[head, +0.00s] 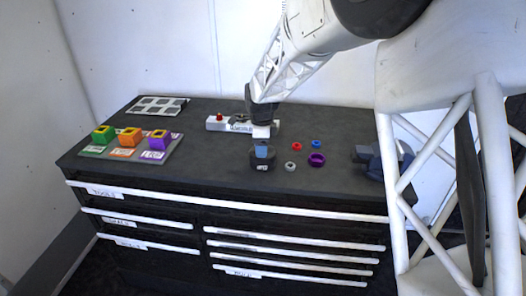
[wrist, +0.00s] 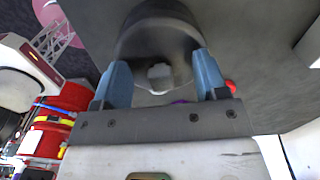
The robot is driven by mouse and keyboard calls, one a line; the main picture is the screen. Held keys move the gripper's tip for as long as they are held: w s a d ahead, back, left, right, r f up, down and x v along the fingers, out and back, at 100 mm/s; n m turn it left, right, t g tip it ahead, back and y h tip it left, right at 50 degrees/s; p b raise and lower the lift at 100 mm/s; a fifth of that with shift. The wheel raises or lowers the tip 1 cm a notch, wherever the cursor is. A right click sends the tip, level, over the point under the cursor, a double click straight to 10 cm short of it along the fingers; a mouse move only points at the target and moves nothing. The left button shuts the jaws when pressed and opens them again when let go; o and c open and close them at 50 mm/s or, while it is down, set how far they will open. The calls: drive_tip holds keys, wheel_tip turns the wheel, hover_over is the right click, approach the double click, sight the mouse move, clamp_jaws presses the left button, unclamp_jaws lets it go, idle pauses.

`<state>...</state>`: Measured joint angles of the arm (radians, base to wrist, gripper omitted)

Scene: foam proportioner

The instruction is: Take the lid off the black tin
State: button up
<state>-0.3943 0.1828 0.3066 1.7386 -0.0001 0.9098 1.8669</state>
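The black tin (head: 262,167) stands on the dark bench top, near its front edge, with a small pale mark on its front. My gripper (head: 262,152) points down directly over it, and one blue finger covers part of its top. In the wrist view the tin's dark round lid (wrist: 150,40) has a small pale knob (wrist: 160,74) in its middle. The two blue fingers of my gripper (wrist: 161,75) stand wide apart on either side of the knob, with a gap to it. Whether the fingers touch the lid's rim is not clear.
A white bar (head: 218,123) lies behind. Coloured blocks sit on a grey board (head: 172,150) at left. A dark vise-like object (head: 368,158) is at right.

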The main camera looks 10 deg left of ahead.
drive_tip(key=shift+f, duration=0.15)
drive_tip(key=c, duration=0.4)
drive_tip(key=shift+s+f, duration=0.1)
drive_tip(key=shift+f, duration=0.1)
drive_tip(key=shift+r, duration=0.45)
clamp_jaws()
wheel_tip(320, 180, up, 3)
drive_tip(key=shift+r, duration=0.1)
drive_tip(key=s+d, duration=0.3)
drive_tip(key=s, duration=0.4)
drive_tip(key=s+d+r, duration=0.1)
drive_tip(key=s+d, duration=0.2)
drive_tip(key=s, duration=0.4)
drive_tip(key=shift+s+r, duration=0.2)
drive_tip(key=shift+s, duration=0.15)
